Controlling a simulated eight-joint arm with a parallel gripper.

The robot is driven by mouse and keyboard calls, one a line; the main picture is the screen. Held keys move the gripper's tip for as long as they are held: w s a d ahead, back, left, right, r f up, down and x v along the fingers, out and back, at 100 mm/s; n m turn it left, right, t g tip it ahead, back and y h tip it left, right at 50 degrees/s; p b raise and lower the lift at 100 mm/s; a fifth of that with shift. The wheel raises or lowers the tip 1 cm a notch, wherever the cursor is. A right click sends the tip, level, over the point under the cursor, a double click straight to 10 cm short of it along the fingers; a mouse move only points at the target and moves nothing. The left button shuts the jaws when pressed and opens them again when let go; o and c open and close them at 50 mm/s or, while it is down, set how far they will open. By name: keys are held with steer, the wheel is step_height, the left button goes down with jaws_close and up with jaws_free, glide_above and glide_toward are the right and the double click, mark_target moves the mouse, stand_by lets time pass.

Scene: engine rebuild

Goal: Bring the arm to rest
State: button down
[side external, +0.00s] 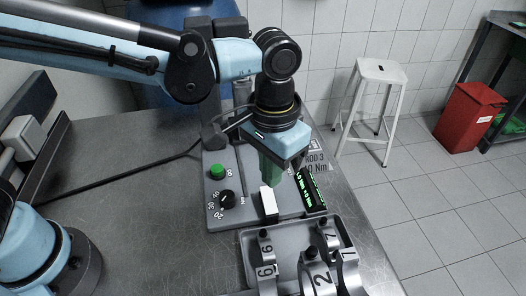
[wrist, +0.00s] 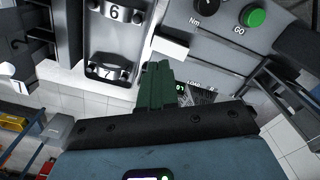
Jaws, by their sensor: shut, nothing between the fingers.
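My gripper (side external: 272,182) points down above the grey control panel (side external: 222,172) in the side view. Its green fingers are together with nothing between them; in the wrist view they show as a closed green block (wrist: 158,70). The fingertips are close to a white-topped block (side external: 268,200) on the panel, which also shows in the wrist view (wrist: 168,46). I cannot tell whether they touch it. My arm reaches in from the upper left, bent at the elbow.
A grey tray (side external: 246,246) with numbered metal caps (side external: 317,272) stands in front of the panel. The panel carries a green button (side external: 217,171), a black knob (side external: 227,198) and a lit display (side external: 310,190). A stool (side external: 381,72) and red bin (side external: 468,118) stand beyond. The bench's left is mostly clear.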

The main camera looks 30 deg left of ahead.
steer(key=s+a+r+n+t, duration=0.1)
steer(key=a+t, duration=0.2)
steer(key=a, duration=0.9)
steer(key=s+a+r+n+t, duration=0.1)
steer(key=a+t, duration=0.3)
steer(key=a, duration=0.9)
steer(key=shift+s+n, duration=0.5)
